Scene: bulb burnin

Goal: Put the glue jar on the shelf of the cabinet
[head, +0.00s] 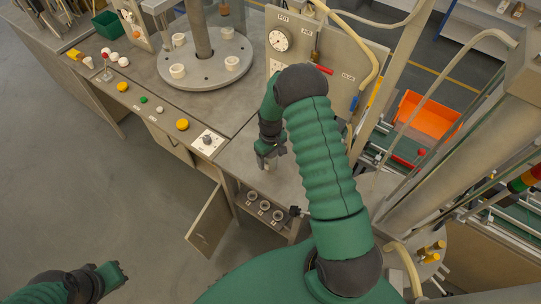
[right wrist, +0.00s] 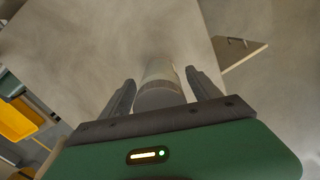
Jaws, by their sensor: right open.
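A pale cylindrical jar (right wrist: 160,85), seemingly the glue jar, stands between the two fingers of my right gripper (right wrist: 161,80) in the right wrist view. The fingers are open, one on each side of it; I cannot tell whether either touches it. In the head view my right gripper (head: 268,160) points down at the grey bench top, and the jar is mostly hidden there. The cabinet (head: 231,187) is below the bench front, its door (head: 211,222) swung open. My left gripper (head: 112,276) is at lower left, away from the bench.
A dial panel (head: 285,42) stands behind my right gripper. A round plate with white cups (head: 205,62) is at the back. A knob box (head: 208,142) and coloured buttons line the bench's front edge. An orange bin (head: 426,116) is at right. The floor at left is clear.

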